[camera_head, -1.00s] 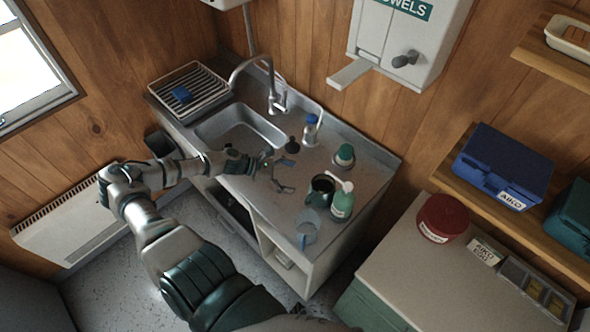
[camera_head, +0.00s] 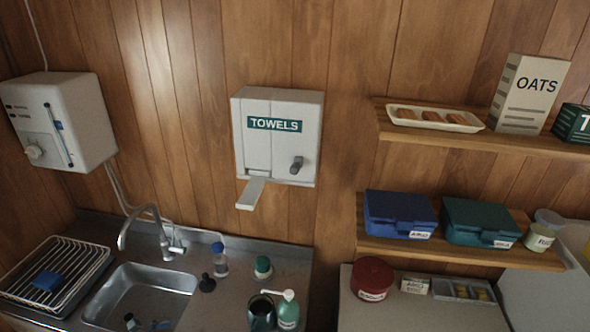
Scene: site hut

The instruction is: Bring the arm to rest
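Neither of my arms can be made out in the head view, so how the grippers stand is hidden. Small dark and blue shapes (camera_head: 133,322) show at the bottom edge, over the front of the sink (camera_head: 140,290); they are too small and cut off to tell what they are. The counter (camera_head: 228,300) holds a green pump bottle (camera_head: 288,311), a dark green mug (camera_head: 262,313), a green-capped jar (camera_head: 263,268), a blue-capped bottle (camera_head: 220,261) and a black plug (camera_head: 207,283).
A dish rack (camera_head: 85,262) with a blue sponge (camera_head: 47,281) stands left of the sink. A towel dispenser (camera_head: 275,135) and a white heater box (camera_head: 62,122) hang on the wall. Shelves (camera_head: 465,250) with blue and teal cases are at right, above a red tub (camera_head: 372,278).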

